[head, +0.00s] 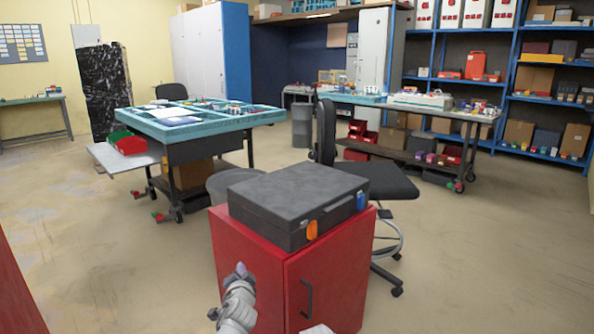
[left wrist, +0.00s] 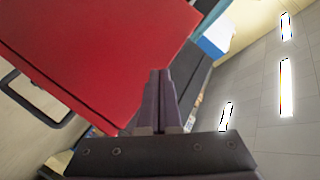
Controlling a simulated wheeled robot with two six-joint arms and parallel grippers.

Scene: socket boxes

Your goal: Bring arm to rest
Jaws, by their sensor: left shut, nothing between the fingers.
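My left gripper (head: 241,270) is low in the head view, in front of the left part of the red cabinet's (head: 330,287) front. In the left wrist view its dark fingers (left wrist: 162,100) are together with nothing between them. The same view shows the red cabinet (left wrist: 90,45) at upper left with its black handle. A dark grey socket case (head: 300,195) lies closed on top of the cabinet, with an orange latch and a blue latch on its front. The gripper is apart from the case. A small pale piece shows at the bottom edge; my right gripper cannot be made out.
A black swivel chair (head: 375,180) stands right behind the cabinet. A workbench with a teal tray top (head: 240,121) stands at left behind. Another long bench (head: 465,113) and blue shelves (head: 497,86) line the back right. The floor at right is clear.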

